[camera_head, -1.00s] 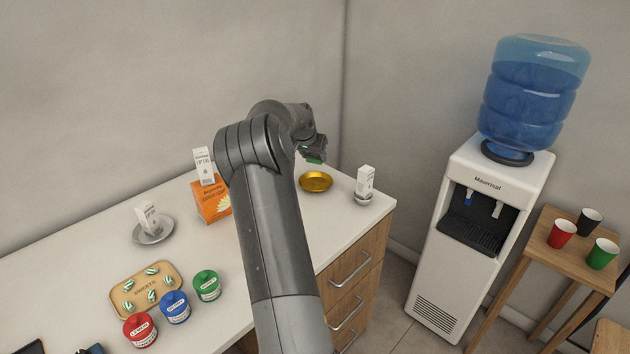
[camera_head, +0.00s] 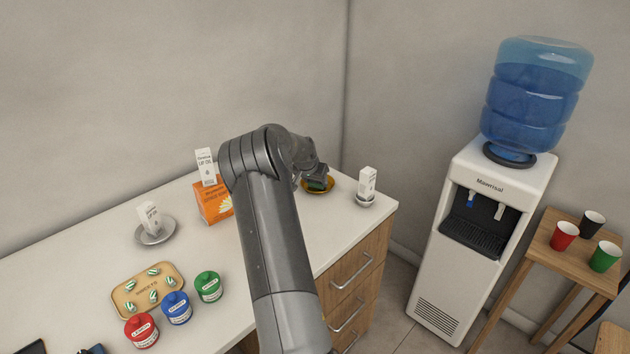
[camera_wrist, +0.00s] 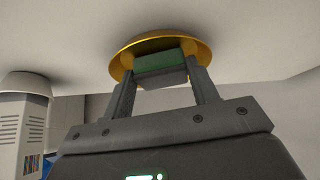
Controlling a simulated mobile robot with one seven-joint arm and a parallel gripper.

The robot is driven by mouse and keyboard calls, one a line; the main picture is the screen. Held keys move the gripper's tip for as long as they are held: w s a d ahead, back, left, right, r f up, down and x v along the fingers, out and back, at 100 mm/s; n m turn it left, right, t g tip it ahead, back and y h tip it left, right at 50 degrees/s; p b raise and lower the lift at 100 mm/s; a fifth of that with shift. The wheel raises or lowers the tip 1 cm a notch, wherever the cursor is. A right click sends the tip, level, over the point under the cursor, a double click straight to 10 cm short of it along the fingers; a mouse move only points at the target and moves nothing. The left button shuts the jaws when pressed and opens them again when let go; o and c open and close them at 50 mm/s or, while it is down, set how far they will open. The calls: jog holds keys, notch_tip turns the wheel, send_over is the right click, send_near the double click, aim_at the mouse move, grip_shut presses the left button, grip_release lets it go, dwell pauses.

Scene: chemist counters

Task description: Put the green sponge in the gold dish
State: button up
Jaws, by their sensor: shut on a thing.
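The gold dish (camera_head: 330,186) stands on the white counter near its right end, partly hidden by my gripper in the head view. In the wrist view the gold dish (camera_wrist: 200,50) lies just beyond my fingertips. My gripper (camera_wrist: 161,82) is shut on the green sponge (camera_wrist: 160,63), with one finger on each side of it. The green sponge (camera_head: 317,187) shows as a small dark green patch at the dish in the head view. It is over or inside the dish; I cannot tell whether it touches the bottom.
A small white box stands in a small dish (camera_head: 365,197) right of the gold dish. An orange box (camera_head: 213,203) is left of my arm. A silver dish (camera_head: 154,233), a sweets tray (camera_head: 172,277) and jars stand further left. A water cooler (camera_head: 478,240) stands beyond the counter.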

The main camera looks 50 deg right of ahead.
jog(key=o, duration=0.7)
jog(key=shift+f, duration=0.1)
jog(key=shift+o, duration=0.2)
jog(key=shift+a+r, duration=0.1)
jog(key=shift+r, duration=0.25)
jog(key=v, duration=1.1)
jog(key=shift+a+r, duration=0.25)
jog(key=s+a+r+n+t+y, duration=0.1)
jog(key=s+a+r+n+y, duration=0.2)
jog(key=a, duration=0.7)
jog(key=s+a+r+n+t, duration=0.1)
jog(key=s+a+r, duration=0.3)
jog(key=a, duration=0.7)
jog(key=s+a+r+n+t+y, duration=0.1)
jog(key=s+a+r+n+y, duration=0.1)
jog(key=a+r, duration=0.6)
jog(key=s+a+f+n, duration=0.2)
jog(key=s+a+n, duration=0.1)
jog(key=s+a, duration=0.7)
jog(key=s+a+f+n, duration=0.2)
jog(key=s+a+n, duration=0.2)
jog(key=s+a, duration=0.5)
jog(key=shift+s+a+y, duration=0.35)
jog(key=shift+a+y, duration=0.05)
